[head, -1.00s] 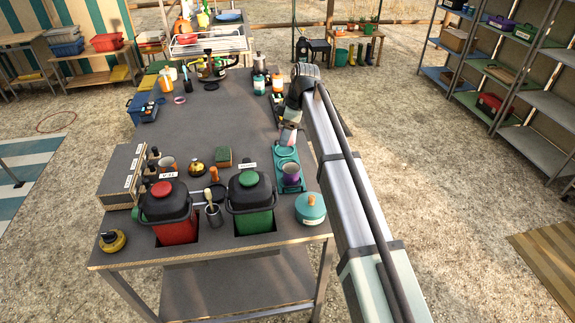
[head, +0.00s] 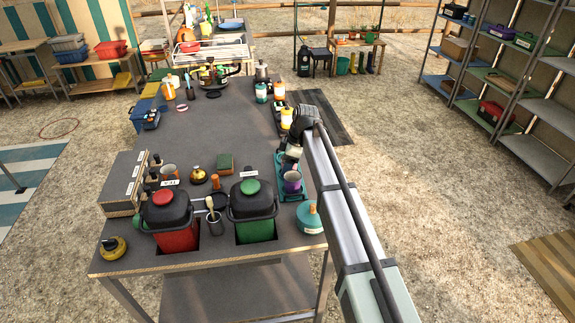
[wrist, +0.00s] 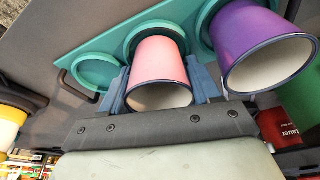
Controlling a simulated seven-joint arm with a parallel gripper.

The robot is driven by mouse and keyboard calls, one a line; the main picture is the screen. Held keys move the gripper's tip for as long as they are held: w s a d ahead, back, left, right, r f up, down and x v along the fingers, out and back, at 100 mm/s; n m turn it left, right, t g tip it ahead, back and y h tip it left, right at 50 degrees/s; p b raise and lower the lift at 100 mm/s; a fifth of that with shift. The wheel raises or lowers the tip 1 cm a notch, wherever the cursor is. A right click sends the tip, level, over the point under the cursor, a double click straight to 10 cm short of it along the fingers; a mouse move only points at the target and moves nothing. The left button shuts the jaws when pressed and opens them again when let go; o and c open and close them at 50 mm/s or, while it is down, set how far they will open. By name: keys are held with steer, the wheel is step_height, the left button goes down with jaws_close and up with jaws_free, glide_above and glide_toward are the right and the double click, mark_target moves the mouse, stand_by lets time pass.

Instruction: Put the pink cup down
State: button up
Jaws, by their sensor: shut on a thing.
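The pink cup (wrist: 159,71) sits between the two blue fingers of my gripper (wrist: 160,90), which is shut on it. Its open mouth faces the wrist camera, and its far end is at the middle round recess of the teal tray (wrist: 122,44). I cannot tell whether it touches the bottom of the recess. In the head view my gripper (head: 287,158) is over the far part of the tray and hides most or all of the pink cup. A purple cup (wrist: 244,38) stands in the tray beside it, also seen in the head view (head: 292,182).
The tray's recess on the other side (wrist: 97,72) is empty. A green-bodied container (head: 254,226), a red one (head: 175,236) and a teal lidded pot (head: 308,216) stand near the table's front. The table's middle (head: 225,125) is mostly clear.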

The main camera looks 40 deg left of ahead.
steer(key=o, duration=0.8)
steer(key=shift+f, duration=0.1)
steer(key=v, duration=1.2)
